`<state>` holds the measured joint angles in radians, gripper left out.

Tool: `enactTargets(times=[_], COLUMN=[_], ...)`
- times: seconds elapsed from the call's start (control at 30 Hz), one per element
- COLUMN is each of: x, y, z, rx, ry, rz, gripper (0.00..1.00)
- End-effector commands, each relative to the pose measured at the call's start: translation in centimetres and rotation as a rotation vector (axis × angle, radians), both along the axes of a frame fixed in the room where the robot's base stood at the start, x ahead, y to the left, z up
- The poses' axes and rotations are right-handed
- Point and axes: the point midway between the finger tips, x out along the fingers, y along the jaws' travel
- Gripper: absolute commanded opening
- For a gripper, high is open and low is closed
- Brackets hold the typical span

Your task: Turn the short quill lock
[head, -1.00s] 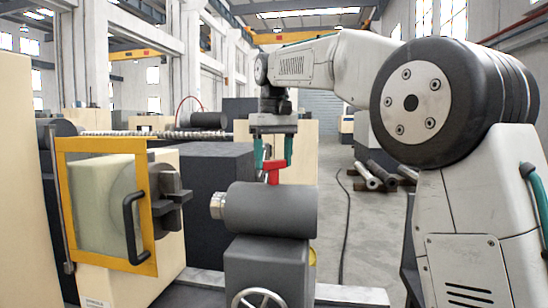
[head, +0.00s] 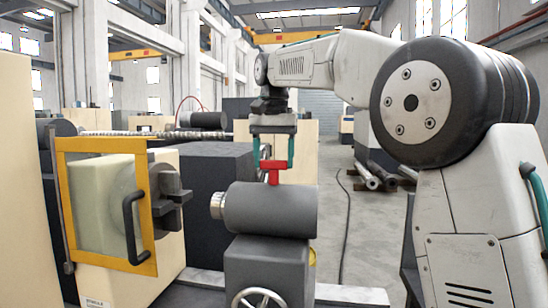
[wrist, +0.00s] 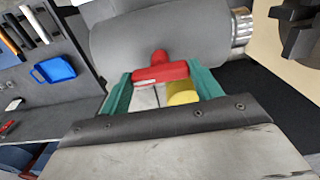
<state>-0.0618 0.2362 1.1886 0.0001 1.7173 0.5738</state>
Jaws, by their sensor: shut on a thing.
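The short quill lock is a red T-shaped handle (head: 273,168) standing on top of the dark grey tailstock barrel (head: 270,211). My gripper (head: 273,160) comes down from above with its teal fingers on either side of the red crossbar. In the wrist view, the red handle (wrist: 160,72) lies between the two teal fingers of my gripper (wrist: 160,82), which are shut on it. The lower stem meets the barrel (wrist: 150,32). A silver ribbed collar (head: 217,205) sticks out of the barrel's left end.
A yellow-framed guard (head: 148,258) with a black handle stands at the left, beside a dark chuck (head: 168,195). A handwheel (head: 258,299) is below the barrel.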

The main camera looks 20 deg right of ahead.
Motion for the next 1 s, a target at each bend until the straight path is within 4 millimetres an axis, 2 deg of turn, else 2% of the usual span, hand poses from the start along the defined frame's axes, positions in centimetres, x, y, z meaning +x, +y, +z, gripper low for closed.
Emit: enactTargets(times=[0.57, 0.6, 0.63, 0.67, 1.0], x=[0.03, 0.02, 0.02, 0.02, 0.06], y=[-0.03, -0.02, -0.02, -0.02, 0.00], z=[0.10, 0.10, 0.09, 0.08, 0.52], rx=[0.000, -0.001, -0.001, -0.001, 0.000], ry=[-0.004, -0.003, -0.003, -0.003, -0.002], rz=[-0.029, -0.029, -0.029, -0.028, -0.027], gripper=[0.41, 0.75, 0.83, 0.85, 0.85])
